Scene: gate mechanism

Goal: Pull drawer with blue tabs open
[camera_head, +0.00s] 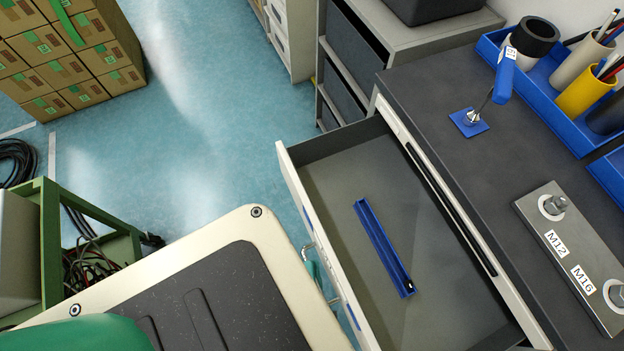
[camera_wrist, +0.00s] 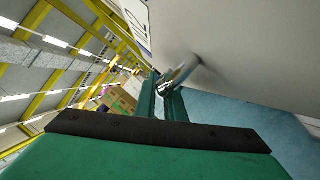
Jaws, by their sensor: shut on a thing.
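The drawer (camera_head: 345,165) with blue tabs (camera_head: 307,222) on its front stands well open from the dark-topped workbench (camera_head: 430,105). A long blue tray (camera_head: 378,240) lies inside it, with a small dark thing at its lower end. My gripper is mostly hidden in the head view; a teal part of it (camera_head: 319,278) shows beside the drawer's metal handle (camera_head: 307,250). In the wrist view my gripper's green fingers (camera_wrist: 162,98) are shut on the handle (camera_wrist: 180,75), against the pale drawer front (camera_wrist: 240,45).
On the workbench stand a blue screwdriver (camera_head: 503,75) in a blue base, a metal block (camera_head: 575,250) with bolts, and a blue organizer (camera_head: 540,85) with cups. A green cart (camera_head: 95,225) with cables stands left. Stacked boxes (camera_head: 65,55) stand behind clear blue floor.

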